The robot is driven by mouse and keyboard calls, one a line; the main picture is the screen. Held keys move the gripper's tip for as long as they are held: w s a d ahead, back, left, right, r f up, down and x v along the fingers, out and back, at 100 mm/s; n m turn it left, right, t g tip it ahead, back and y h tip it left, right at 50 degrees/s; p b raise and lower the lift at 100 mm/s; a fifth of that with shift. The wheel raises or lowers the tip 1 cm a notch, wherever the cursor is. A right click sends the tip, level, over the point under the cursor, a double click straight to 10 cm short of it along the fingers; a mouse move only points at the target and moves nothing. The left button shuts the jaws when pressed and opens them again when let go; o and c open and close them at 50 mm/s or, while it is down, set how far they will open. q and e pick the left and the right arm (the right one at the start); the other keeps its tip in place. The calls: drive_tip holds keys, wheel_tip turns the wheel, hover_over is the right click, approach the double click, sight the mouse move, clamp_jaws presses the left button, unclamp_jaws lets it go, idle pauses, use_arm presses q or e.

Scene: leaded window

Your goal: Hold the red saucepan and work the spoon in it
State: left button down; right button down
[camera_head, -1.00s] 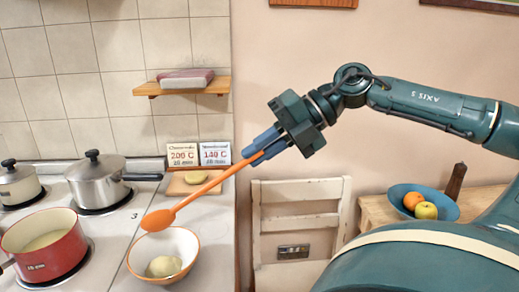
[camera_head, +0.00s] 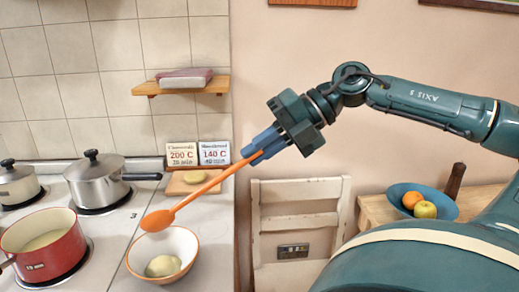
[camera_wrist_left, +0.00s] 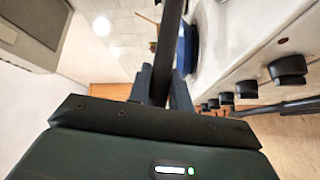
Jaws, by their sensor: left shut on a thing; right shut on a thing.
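The red saucepan (camera_head: 58,258) stands on the front of the hob at lower left, with pale contents. Its dark handle (camera_head: 6,264) runs out of the head view's left edge. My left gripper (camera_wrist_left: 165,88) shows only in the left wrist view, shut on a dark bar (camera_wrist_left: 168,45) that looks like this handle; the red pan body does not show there. My right gripper (camera_head: 264,147) is shut on the end of the orange spoon (camera_head: 208,185). The spoon slants down left; its head is at the upper left rim of a white bowl (camera_head: 189,246), apart from the saucepan.
The orange-rimmed bowl holds a pale lump (camera_head: 163,266). A lidded steel pot (camera_head: 97,185) and a smaller pot (camera_head: 18,186) stand behind the saucepan. A white chair (camera_head: 298,220) and a blue fruit bowl (camera_head: 440,207) are at right. Hob knobs (camera_wrist_left: 287,70) show in the wrist view.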

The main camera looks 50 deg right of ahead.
drive_tip(key=n, duration=0.3)
drive_tip(key=shift+a+r+g+h, duration=0.1)
drive_tip(key=shift+a+g+h, duration=0.15)
drive_tip(key=shift+g+h, duration=0.05)
drive_tip(key=n, duration=0.4)
drive_tip(key=shift+s+a+r+n+h, duration=0.2)
drive_tip(key=shift+n+h, duration=0.1)
drive_tip(key=r+n, duration=0.1)
drive_tip(key=n, duration=0.1)
drive_tip(key=r+n, duration=0.3)
drive_tip(key=shift+s+a+r+n+t+y, duration=0.1)
drive_tip(key=shift+a+r+n+t+y, duration=0.05)
drive_tip(key=shift+a+n+t+y, duration=0.2)
idle(0.8)
